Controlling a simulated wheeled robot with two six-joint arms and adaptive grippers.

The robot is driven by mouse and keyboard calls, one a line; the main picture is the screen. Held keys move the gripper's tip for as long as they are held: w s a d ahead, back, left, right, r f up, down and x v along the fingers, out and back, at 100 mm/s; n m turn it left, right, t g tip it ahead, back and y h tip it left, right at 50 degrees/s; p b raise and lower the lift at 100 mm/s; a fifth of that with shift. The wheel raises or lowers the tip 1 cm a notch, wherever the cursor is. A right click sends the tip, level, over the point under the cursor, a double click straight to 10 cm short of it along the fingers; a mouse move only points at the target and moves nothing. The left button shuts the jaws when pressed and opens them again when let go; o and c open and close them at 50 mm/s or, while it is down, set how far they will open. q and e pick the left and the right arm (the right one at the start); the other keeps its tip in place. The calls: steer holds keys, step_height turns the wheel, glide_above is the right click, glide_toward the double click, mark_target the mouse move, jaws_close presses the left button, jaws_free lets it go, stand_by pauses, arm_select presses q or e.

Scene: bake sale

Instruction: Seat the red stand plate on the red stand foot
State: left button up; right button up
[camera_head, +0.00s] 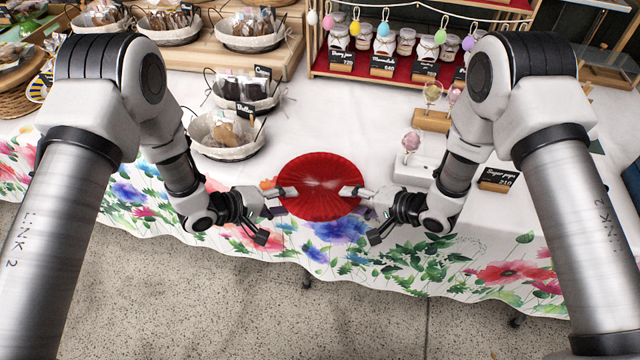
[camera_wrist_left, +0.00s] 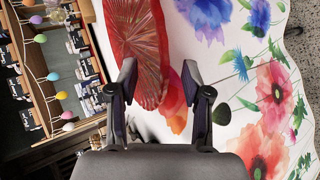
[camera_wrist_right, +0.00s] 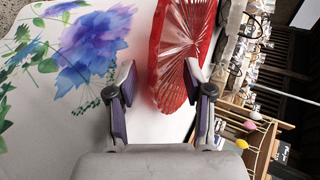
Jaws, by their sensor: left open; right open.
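The red stand plate (camera_head: 320,175) is a round, ribbed, shiny disc near the front edge of the table. It also shows in the left wrist view (camera_wrist_left: 138,45) and the right wrist view (camera_wrist_right: 180,50). My left gripper (camera_head: 273,213) is open at the plate's left side. My right gripper (camera_head: 363,214) is open at its right side. In each wrist view the plate's rim lies between the spread fingers, and I cannot tell whether they touch it. I cannot make out the red stand foot as a separate thing; whatever is under the plate is hidden.
Lined baskets (camera_head: 226,140) of bagged treats stand behind and left. A jar rack (camera_head: 400,75) with hanging eggs is at the back. A white block (camera_head: 413,172) with a pink pop and a price sign (camera_head: 497,179) stand right. White cloth behind the plate is clear.

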arm_select(q)
jaws_close()
arm_select(e)
jaws_close()
arm_select(q)
steer(key=shift+s, duration=0.1)
steer(key=shift+r, duration=0.1)
arm_select(e)
steer(key=shift+r, duration=0.1)
